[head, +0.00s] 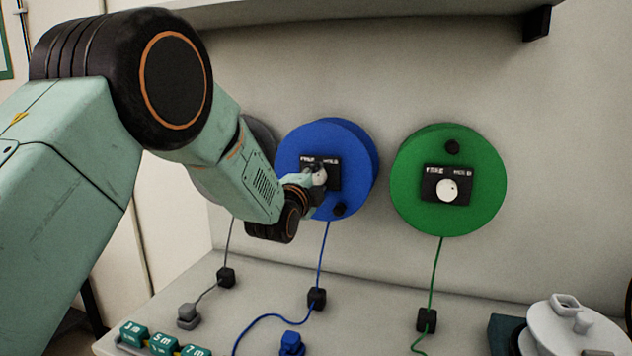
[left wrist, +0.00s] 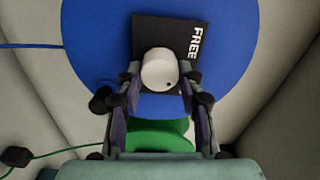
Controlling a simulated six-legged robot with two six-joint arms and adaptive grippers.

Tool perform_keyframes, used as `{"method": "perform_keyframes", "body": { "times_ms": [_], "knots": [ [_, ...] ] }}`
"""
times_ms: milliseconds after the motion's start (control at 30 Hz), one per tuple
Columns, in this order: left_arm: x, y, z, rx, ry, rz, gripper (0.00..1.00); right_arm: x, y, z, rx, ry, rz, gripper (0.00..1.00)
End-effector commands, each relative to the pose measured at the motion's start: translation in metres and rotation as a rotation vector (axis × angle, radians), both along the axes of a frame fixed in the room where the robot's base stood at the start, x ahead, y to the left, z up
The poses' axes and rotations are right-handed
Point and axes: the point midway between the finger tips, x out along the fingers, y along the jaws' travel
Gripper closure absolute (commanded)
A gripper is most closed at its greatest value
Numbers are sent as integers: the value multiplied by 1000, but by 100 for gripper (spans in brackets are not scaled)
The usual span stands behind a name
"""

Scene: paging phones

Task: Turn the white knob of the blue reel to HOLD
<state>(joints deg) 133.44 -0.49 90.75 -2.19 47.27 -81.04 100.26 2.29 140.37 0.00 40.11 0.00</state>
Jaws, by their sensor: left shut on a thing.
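The blue reel (head: 295,150) is mounted on the back wall, between a grey reel and a green reel. A black plate (head: 334,165) with small white lettering is on its face. The white knob (head: 320,176) sits on this plate. My left gripper (head: 312,181) is shut on the white knob. In the left wrist view the knob (left wrist: 159,66) lies between the two fingertips (left wrist: 160,78), its dark dot at the lower right. FREE shows on the plate (left wrist: 150,32); the HOLD label is hidden there. My right gripper is not in view.
The green reel (head: 410,190) hangs to the right, the grey reel (head: 262,136) is partly behind my arm. Cords run down to black blocks (head: 317,299) on the shelf. A white lidded object (head: 570,330) stands at lower right. A ledge (head: 400,8) runs overhead.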

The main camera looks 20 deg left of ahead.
Motion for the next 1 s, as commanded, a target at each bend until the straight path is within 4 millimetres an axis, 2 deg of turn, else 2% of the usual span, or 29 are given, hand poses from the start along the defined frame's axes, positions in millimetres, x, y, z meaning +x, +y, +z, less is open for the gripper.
{"method": "perform_keyframes", "body": {
  "times_ms": [300, 833, 867, 1000],
  "knots": [
    [1, 0, 3, 114, -10, 1, 94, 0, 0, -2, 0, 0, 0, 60],
    [1, 0, 3, 138, -13, 2, 94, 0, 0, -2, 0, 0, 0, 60],
    [1, 0, 3, 138, -13, 2, 62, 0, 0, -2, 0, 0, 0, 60],
    [1, 0, 3, 137, -12, 2, 50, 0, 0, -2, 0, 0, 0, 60]
  ]
}}
